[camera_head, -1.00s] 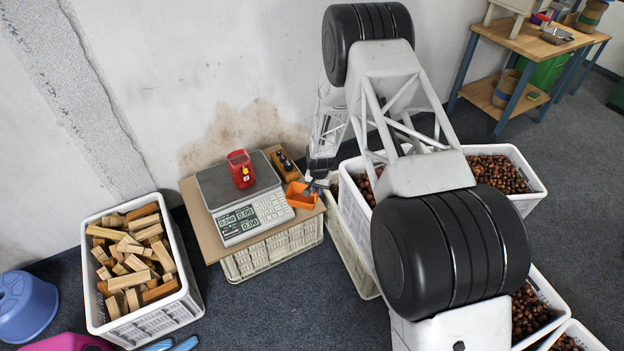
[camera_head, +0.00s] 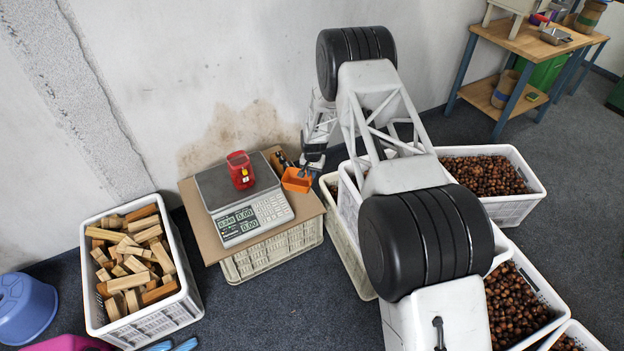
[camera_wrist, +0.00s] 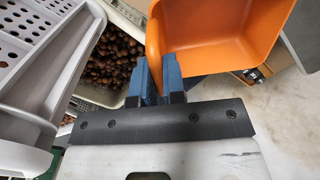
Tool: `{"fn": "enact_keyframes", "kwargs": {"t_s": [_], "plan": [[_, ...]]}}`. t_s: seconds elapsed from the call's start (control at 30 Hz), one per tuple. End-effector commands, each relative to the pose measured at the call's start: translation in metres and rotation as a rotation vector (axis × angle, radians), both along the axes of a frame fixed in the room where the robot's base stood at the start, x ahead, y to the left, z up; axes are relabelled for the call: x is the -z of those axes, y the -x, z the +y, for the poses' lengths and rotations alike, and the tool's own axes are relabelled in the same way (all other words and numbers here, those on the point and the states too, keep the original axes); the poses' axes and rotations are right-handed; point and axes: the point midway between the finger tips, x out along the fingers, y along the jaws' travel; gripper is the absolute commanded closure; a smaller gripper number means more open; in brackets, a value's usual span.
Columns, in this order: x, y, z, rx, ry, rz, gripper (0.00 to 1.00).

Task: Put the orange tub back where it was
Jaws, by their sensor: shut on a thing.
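The orange tub (camera_head: 298,179) is at the right edge of the brown board, beside the scale, in the head view. It fills the top of the wrist view (camera_wrist: 212,28), with its open inside showing and no contents visible.
A scale (camera_head: 252,222) with a red container (camera_head: 240,172) on it stands on the board (camera_head: 197,222). A wooden block (camera_head: 276,159) with dark items sits behind the tub. Chestnut crates (camera_head: 545,190) stand right, a crate of wood pieces (camera_head: 185,305) left. The wall is close behind.

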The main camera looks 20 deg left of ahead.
Motion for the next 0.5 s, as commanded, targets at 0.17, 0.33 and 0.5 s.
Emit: {"fn": "enact_keyframes", "kwargs": {"t_s": [0.17, 0.33, 0.5], "plan": [[0.0, 0.0, 0.0, 0.0, 0.0, 0.0, 1.0], [0.003, 0.0, 0.0, 0.0, 0.0, 0.001, 1.0], [0.016, 0.001, 0.0, 0.0, 0.001, 0.002, 1.0]]}}
